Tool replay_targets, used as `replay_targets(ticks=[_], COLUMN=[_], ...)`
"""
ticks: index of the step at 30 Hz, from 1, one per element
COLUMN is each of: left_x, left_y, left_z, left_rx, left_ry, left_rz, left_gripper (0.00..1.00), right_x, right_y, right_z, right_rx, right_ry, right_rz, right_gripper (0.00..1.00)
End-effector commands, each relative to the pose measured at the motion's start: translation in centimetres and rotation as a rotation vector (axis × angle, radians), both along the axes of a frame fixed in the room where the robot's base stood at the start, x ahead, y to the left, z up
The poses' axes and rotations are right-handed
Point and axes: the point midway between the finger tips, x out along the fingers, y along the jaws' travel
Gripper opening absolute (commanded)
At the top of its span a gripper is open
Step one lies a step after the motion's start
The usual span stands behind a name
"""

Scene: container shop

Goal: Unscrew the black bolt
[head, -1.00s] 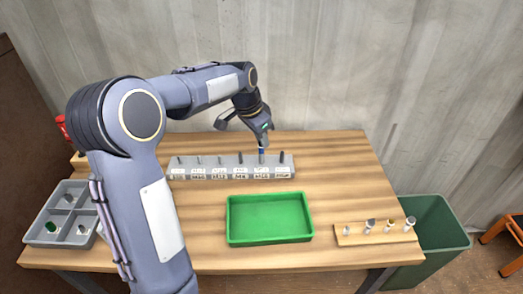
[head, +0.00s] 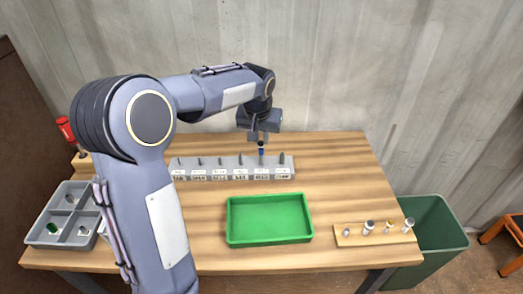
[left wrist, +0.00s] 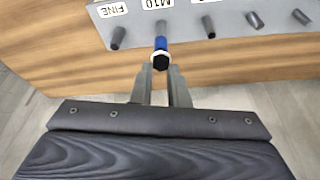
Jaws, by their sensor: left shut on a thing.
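The black bolt (left wrist: 160,62) shows its dark hexagonal head in the left wrist view, with a blue part (left wrist: 160,44) directly beyond it. In the head view, the bolt (head: 261,144) stands upright above the blue part (head: 261,152), on the second post from the right of the grey labelled rack (head: 217,176). My left gripper (head: 260,138) is above the rack and shut on the bolt. Its two fingers (left wrist: 161,72) flank the bolt head in the left wrist view. How far the thread is engaged is hidden. My right gripper is in no view.
An empty green tray (head: 270,242) lies in front of the rack. A wooden strip (head: 380,240) with several small fasteners is at the right, by a green bin (head: 450,235). A grey divided tray (head: 42,243) is at the left. The table's right rear is clear.

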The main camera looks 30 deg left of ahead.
Motion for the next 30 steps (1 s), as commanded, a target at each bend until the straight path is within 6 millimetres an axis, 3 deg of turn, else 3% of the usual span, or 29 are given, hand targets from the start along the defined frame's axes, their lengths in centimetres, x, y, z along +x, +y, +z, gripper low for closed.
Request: replay_targets(ticks=[21,30], left_x=[0.0,0.0], left_y=[0.0,0.0], left_z=[4.6,4.7], left_rx=[-0.001,-0.001], left_ry=[0.001,0.001], left_rz=[-0.001,-0.001], left_gripper=[0.0,0.0], right_x=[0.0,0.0], right_y=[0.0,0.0], right_z=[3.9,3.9], right_rx=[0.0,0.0], right_ry=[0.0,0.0], right_rz=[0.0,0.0], right_gripper=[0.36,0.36])
